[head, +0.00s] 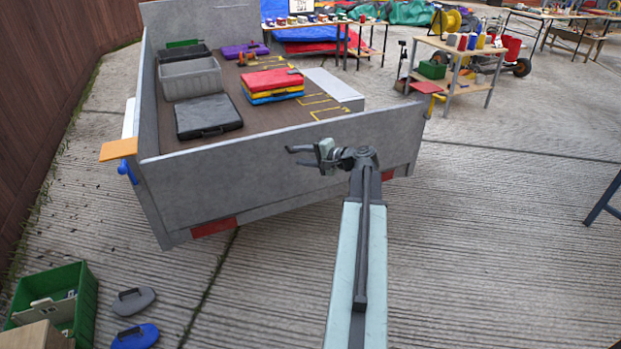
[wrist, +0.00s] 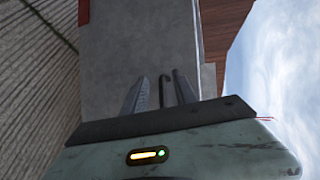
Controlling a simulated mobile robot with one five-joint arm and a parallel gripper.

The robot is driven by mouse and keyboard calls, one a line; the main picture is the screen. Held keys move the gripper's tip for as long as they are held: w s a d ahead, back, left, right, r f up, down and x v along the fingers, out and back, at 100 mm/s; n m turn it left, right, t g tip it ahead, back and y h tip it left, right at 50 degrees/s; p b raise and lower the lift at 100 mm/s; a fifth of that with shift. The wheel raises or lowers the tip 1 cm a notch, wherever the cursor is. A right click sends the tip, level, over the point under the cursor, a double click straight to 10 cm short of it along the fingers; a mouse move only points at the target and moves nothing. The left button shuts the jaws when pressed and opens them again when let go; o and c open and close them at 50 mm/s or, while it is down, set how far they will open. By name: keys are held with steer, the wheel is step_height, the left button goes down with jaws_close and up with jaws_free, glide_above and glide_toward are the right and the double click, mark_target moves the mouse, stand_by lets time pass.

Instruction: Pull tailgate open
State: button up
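The tailgate (head: 235,178) is the grey rear panel of the trailer, and it stands upright, closing the near end of the bed. My gripper (head: 294,156) is at the tailgate's outer face, right of its middle and near the top edge. In the wrist view the grey panel (wrist: 140,45) fills the space ahead of the fingers. My gripper's two fingers (wrist: 160,80) are apart. A thin dark hooked bar (wrist: 166,88) shows between them; I cannot tell whether they touch it. No handle shows clearly in the head view.
The trailer bed (head: 230,85) holds a black case (head: 207,116), a grey crate (head: 190,78) and stacked coloured cases (head: 272,83). An orange flap (head: 118,149) juts out at the left corner. A green crate (head: 75,295) stands front left.

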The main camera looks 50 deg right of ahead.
steer(key=s+d+m+t+h+b, duration=0.2)
steer(key=s+d, duration=0.2)
steer(key=d, duration=0.3)
steer(key=w, duration=0.2)
steer(key=w+f, duration=0.1)
steer(key=w, duration=0.2)
steer(key=w+f, duration=0.1)
steer(key=w, duration=0.1)
steer(key=shift+w+b, duration=0.25)
steer(key=shift+b, duration=0.1)
jaws_close()
stand_by(0.6)
